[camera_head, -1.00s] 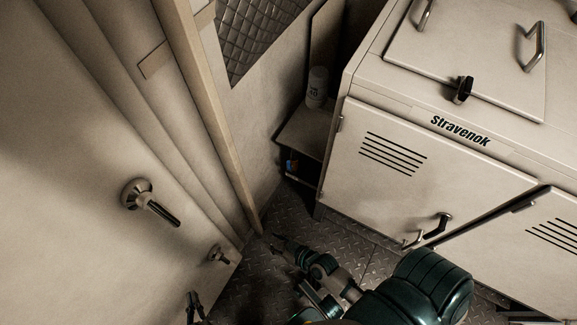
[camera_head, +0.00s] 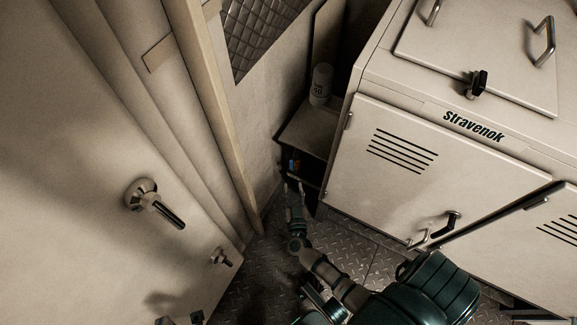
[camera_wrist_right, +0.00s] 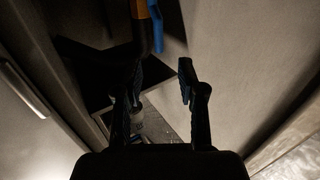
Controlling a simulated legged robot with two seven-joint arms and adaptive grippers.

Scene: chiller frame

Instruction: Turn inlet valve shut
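A small fitting with blue and orange parts (camera_head: 294,165) sits in the dark gap left of the chiller cabinet; it looks like the inlet valve. In the right wrist view its blue handle (camera_wrist_right: 156,27) hangs beside an orange-brown pipe (camera_wrist_right: 140,12), at the top of the picture. My right gripper (camera_head: 294,186) points up into the gap, just below the fitting. In the wrist view its fingers (camera_wrist_right: 160,75) are apart with nothing held between them. The blue handle lies beyond the tips; contact cannot be told.
The chiller cabinet (camera_head: 400,185) bounds the gap on the right. A shelf (camera_head: 308,133) with a white bottle (camera_head: 321,84) is above the fitting. A door with a lever handle (camera_head: 155,203) stands left. Bare metal floor (camera_head: 345,238) lies below.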

